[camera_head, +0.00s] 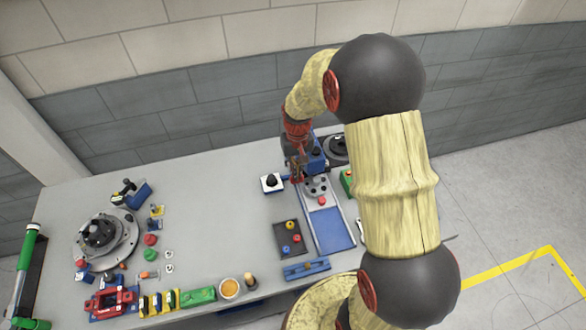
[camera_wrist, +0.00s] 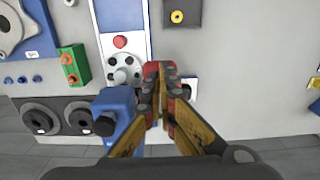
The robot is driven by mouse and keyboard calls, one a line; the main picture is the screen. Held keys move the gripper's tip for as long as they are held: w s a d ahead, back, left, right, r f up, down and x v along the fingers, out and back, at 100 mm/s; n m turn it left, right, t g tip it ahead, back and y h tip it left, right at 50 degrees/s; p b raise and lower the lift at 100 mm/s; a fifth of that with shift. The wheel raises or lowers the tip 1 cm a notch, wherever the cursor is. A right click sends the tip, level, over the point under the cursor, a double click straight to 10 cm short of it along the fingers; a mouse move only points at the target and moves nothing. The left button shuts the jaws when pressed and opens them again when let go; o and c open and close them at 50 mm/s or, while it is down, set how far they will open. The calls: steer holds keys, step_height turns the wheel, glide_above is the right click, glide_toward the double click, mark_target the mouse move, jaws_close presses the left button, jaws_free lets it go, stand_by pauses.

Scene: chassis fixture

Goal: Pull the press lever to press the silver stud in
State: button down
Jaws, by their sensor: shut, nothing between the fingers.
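The blue press (camera_head: 317,160) stands at the back of the table, partly covered by my arm. In the wrist view the blue press body (camera_wrist: 118,106) is left of my fingers, with a dark round knob (camera_wrist: 104,126) on it. I cannot tell surely which part is the lever. My gripper (camera_head: 297,174) is at the press's left side. In the wrist view my gripper (camera_wrist: 160,90) is shut and empty, its red tips together. A silver round fixture with dark holes (camera_wrist: 124,72) lies just left of the tips. I cannot make out the silver stud separately.
A black knob on a white-and-blue base (camera_head: 271,182) stands close left of my gripper. A dark tray with coloured pieces (camera_head: 290,240) and a blue panel (camera_head: 331,229) are in front. A green block (camera_wrist: 73,65) is nearby.

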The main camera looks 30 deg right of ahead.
steer(key=shift+f, duration=0.1)
steer(key=shift+s+f+b, duration=0.3)
steer(key=shift+f+b, duration=0.1)
steer(key=shift+f, duration=0.25)
steer(key=shift+s+a+f+b, duration=0.1)
steer(key=shift+s+f+b, duration=0.1)
steer(key=shift+f+b, duration=0.3)
steer(key=shift+s+f, duration=0.1)
steer(key=shift+f, duration=0.1)
stand_by(0.4)
steer(key=shift+s+f+b, duration=0.15)
steer(key=shift+f+b, duration=0.2)
steer(key=shift+f, duration=0.3)
